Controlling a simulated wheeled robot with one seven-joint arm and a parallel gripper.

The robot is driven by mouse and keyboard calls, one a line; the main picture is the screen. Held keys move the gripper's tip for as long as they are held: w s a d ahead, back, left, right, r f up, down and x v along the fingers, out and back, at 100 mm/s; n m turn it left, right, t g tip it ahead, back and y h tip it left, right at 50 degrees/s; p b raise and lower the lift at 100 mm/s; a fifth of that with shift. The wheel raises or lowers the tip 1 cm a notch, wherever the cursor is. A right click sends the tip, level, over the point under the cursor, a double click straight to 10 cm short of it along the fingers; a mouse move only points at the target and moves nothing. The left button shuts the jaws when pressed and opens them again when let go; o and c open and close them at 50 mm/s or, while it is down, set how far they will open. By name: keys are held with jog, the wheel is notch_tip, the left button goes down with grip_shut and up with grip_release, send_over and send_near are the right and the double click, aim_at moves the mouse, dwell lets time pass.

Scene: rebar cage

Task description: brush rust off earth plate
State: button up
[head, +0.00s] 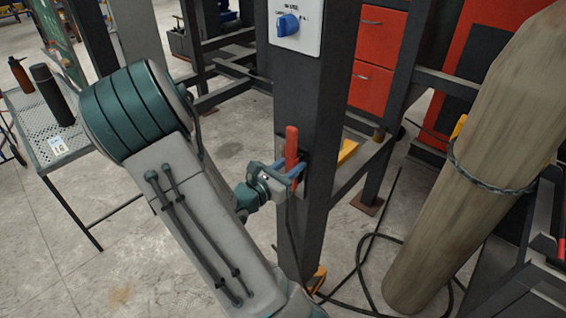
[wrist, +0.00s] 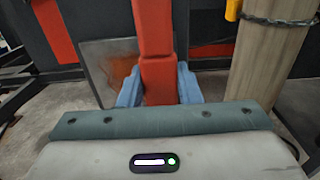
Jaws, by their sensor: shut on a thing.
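My gripper (head: 289,170) is shut on a red-handled brush (head: 292,147), in front of the dark upright post (head: 312,100). In the wrist view, the blue fingers (wrist: 158,90) grip the red handle (wrist: 155,45) from both sides. Its bristles are hidden, so I cannot tell whether they touch the plate. The earth plate (wrist: 98,62) is a grey square behind the brush, with an orange-brown rust patch (wrist: 122,82) left of the handle. The brush and fingers hide the plate's middle. In the head view the plate is mostly hidden behind my gripper.
A switch box with a blue knob (head: 288,25) sits higher on the post. A thick wooden pole (head: 460,160) with a chain leans at right. Black cable (head: 365,260) lies on the floor. A mesh table (head: 35,125) with bottles stands at left. Red drawers (head: 375,60) are behind.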

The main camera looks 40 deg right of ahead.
aim_at(279, 142)
jog(key=shift+s+r, duration=0.1)
jog(key=shift+s, duration=0.15)
jog(key=shift+w+a+p, duration=0.2)
jog(key=shift+w+p, duration=0.65)
jog(key=shift+w, duration=3.1)
jog(key=shift+r+p, duration=0.7)
jog(key=shift+r, duration=0.05)
jog(key=shift+s+f, duration=0.1)
jog(key=shift+s, duration=2)
jog(key=shift+s+d, duration=0.15)
jog(key=shift+s, duration=0.8)
jog(key=shift+s+d, duration=0.1)
jog(key=shift+s, duration=0.85)
jog(key=shift+w+a+p, duration=0.15)
jog(key=shift+w+p, duration=0.1)
jog(key=shift+w, duration=1.8)
jog(key=shift+w+a+p, duration=0.1)
jog(key=shift+w+p, duration=0.15)
jog(key=shift+w, duration=1.75)
jog(key=a+p, duration=0.1)
jog(key=a, duration=0.5)
jog(key=shift+s, duration=0.25)
